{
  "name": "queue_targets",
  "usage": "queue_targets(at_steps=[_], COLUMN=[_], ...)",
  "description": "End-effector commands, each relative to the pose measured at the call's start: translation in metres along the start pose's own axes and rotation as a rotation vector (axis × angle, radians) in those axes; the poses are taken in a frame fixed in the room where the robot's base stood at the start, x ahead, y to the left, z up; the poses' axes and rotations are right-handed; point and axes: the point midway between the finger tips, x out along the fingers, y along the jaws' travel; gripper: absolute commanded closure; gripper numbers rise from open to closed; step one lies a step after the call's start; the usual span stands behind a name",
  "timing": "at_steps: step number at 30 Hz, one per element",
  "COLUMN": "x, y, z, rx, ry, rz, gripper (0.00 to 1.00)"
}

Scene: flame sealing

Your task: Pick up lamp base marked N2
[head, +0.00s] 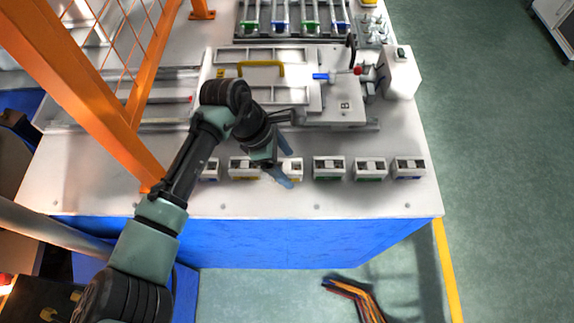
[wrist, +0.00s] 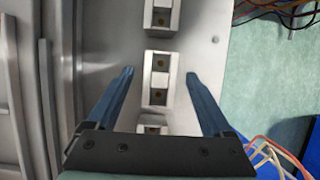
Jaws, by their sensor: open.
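Several small white lamp bases stand in a row along the table's front edge, with blue, yellow or green marks on their front sides. No N2 lettering is readable, so I cannot tell which one bears it. My gripper (wrist: 159,73) is open and empty, its blue fingers pointing at the row. In the wrist view one lamp base (wrist: 160,80) lies in the gap between the fingers, apart from both. In the head view this appears to be the yellow-marked base (head: 295,168), partly hidden by my gripper. Its neighbour is a green-marked base (head: 328,169).
Neighbouring bases stand close by, including a green-marked one (head: 369,170) and a blue-marked one (head: 409,168). A metal fixture with a yellow handle (head: 261,64) lies behind the row. An orange frame (head: 93,110) rises at left. Cables (head: 355,297) lie on the floor.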

Motion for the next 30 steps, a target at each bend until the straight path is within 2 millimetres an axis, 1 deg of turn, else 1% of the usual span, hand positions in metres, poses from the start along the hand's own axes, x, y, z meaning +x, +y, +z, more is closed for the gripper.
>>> queue_targets(at_steps=[1,3,10,11,12,14,18,20,21,23,24,25,30], x=[0.0052,0.0096,0.0114,0.0114,0.0113,0.0112,0.0111,0.011,0.011,0.011,0.0109,0.0109,0.0107], y=[-0.0003,-0.0002,0.0,0.0,0.0,0.0,0.0,0.0,0.0,0.0,0.0,0.0,0.0002], z=[0.0002,-0.0002,-0.0001,0.0,0.0,0.0,0.0,0.0,0.0,0.0001,0.0001,0.0001,0.0001], rx=[0.0,-0.001,0.001,0.001,0.001,0.001,0.001,0.001,0.001,0.001,0.001,0.001,0.001], ry=[0.0,0.0,0.0,0.0,0.0,0.0,0.0,0.0,0.0,0.0,0.0,0.0,-0.001], rz=[-0.002,-0.001,0.0,0.0,0.0,0.0,0.0,0.0,0.0,0.0,0.0,0.0,0.001], gripper=[0.15,0.15,0.15,0.19,0.26,0.37,0.62,0.73,0.8,0.91,0.98,1.0,1.0])
